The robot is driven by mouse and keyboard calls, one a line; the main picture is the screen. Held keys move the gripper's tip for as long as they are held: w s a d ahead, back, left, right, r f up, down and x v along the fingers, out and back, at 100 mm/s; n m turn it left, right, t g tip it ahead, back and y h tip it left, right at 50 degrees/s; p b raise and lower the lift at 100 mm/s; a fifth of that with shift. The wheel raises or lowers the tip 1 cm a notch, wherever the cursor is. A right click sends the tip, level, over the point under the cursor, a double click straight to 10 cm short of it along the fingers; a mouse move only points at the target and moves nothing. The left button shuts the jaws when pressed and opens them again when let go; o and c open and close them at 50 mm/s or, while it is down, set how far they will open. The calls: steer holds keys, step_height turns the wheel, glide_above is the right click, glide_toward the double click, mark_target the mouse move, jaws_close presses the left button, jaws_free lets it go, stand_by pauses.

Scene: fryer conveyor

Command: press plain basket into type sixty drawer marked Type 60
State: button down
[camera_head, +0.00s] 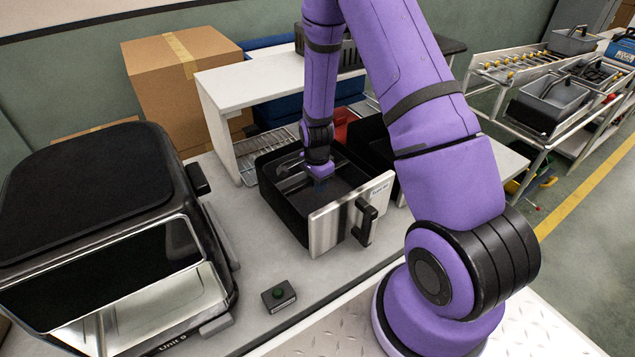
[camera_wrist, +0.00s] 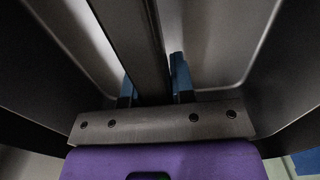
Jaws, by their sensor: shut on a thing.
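The drawer (camera_head: 325,225) with the brushed metal front, a black handle and a small label that seems to read Type 60, stands on the worktop with its open top facing up. My gripper (camera_head: 319,186) reaches down into it. In the wrist view, my gripper (camera_wrist: 154,92) has its blue fingertips on both sides of a dark bar and is shut on it. The bar appears to be the handle of the plain grey basket (camera_wrist: 235,50), whose smooth walls spread around it. In the head view the basket is mostly hidden by my arm and the drawer walls; how deep it sits cannot be told.
The black fryer unit (camera_head: 90,190) stands at left, with a small box with a green button (camera_head: 279,295) on the worktop. A white shelf (camera_head: 225,90) and cardboard box (camera_head: 180,75) are behind. Grey baskets (camera_head: 553,98) rest on a rack at right. A dark bin adjoins the drawer.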

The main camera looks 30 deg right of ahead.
steer(key=c, duration=1)
jaws_free()
steer(key=shift+f, duration=0.1)
steer(key=shift+o, duration=0.2)
step_height(320, 180, up, 13)
steer(key=shift+f, duration=0.1)
steer(key=s+a+r+n+t, duration=0.15)
steer(key=s+r+n, duration=0.25)
steer(key=r, duration=0.6)
steer(key=s+a+r+n+t, duration=0.1)
steer(key=s+a+r+n, duration=0.25)
steer(key=r, duration=0.65)
steer(key=s+a+r+n+t, duration=0.1)
steer(key=s+r+n, duration=0.4)
steer(key=s, duration=0.4)
steer(key=s+a+r+n+t, duration=0.1)
steer(key=s+r+n, duration=0.4)
steer(key=s, duration=0.4)
steer(key=shift+r+t, duration=0.35)
steer(key=shift+r, duration=0.45)
